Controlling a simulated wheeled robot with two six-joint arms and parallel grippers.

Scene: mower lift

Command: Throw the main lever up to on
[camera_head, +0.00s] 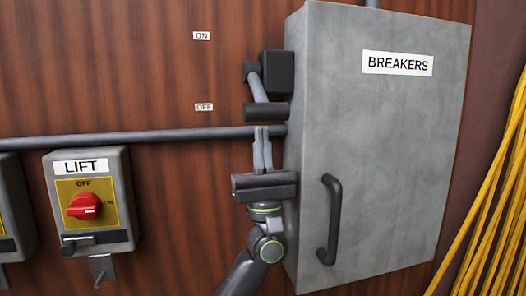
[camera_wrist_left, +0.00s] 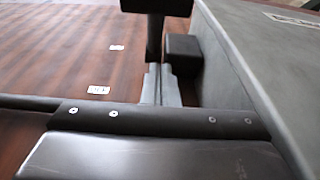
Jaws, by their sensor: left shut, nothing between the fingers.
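The main lever is mounted on the left side of the grey breaker box. Its dark pivot block (camera_head: 278,70) sits high, and its grey arm (camera_head: 258,87) slants down to a black crosswise handle (camera_head: 266,112), level with the OFF label (camera_head: 204,107). The ON label (camera_head: 201,36) is higher on the wall. My left gripper (camera_head: 262,132) is shut and empty, pointing up just below the handle; whether it touches the handle is unclear. In the left wrist view the shut fingers (camera_wrist_left: 160,75) point towards the handle (camera_wrist_left: 156,6), beside the pivot block (camera_wrist_left: 183,55). My right gripper is out of view.
The breaker box (camera_head: 385,150), labelled BREAKERS, stands out close to the right of my left gripper and has a black door handle (camera_head: 331,220). A grey conduit (camera_head: 180,135) runs along the wooden wall. A LIFT switch box (camera_head: 118,190) is at lower left. Yellow cables (camera_head: 500,210) hang at right.

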